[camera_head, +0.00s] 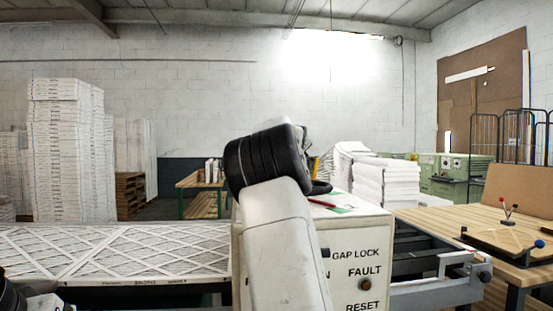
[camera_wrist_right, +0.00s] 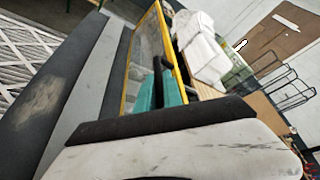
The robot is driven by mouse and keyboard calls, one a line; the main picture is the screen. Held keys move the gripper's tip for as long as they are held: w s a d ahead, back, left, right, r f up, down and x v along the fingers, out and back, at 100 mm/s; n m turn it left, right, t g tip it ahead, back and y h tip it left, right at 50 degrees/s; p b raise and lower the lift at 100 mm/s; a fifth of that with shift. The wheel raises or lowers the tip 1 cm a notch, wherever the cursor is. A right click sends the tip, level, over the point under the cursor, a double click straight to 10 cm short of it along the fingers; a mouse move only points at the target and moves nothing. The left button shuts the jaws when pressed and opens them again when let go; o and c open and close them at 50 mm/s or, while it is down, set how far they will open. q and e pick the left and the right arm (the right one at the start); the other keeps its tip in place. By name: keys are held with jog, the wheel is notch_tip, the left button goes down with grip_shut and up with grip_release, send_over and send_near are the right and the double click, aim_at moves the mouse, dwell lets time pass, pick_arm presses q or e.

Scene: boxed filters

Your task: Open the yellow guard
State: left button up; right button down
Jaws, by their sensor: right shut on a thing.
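The yellow guard (camera_wrist_right: 128,69) shows in the right wrist view as a yellow frame around a clear panel, and it looks tilted in that picture. The fingers hide the exact place of the grip. In the head view my right arm rises in the middle and hides the gripper and nearly all of the guard. Only a sliver of yellow shows right of the arm's black joint. At the bottom left corner only a bit of my left arm shows, and its gripper is not visible.
A cream control box (camera_head: 366,240) with FAULT and RESET labels stands close behind my right arm. Flat white filters (camera_head: 140,250) lie on the left. A dark conveyor (camera_head: 425,256) and a wooden table (camera_head: 478,224) stand on the right. Filter stacks (camera_head: 70,150) stand farther back.

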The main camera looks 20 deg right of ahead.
jog(key=c, duration=1.5)
grip_release()
jog(key=v, duration=0.7)
jog(key=shift+s+a, duration=0.15)
jog(key=shift+s, duration=0.2)
jog(key=shift+r, duration=0.1)
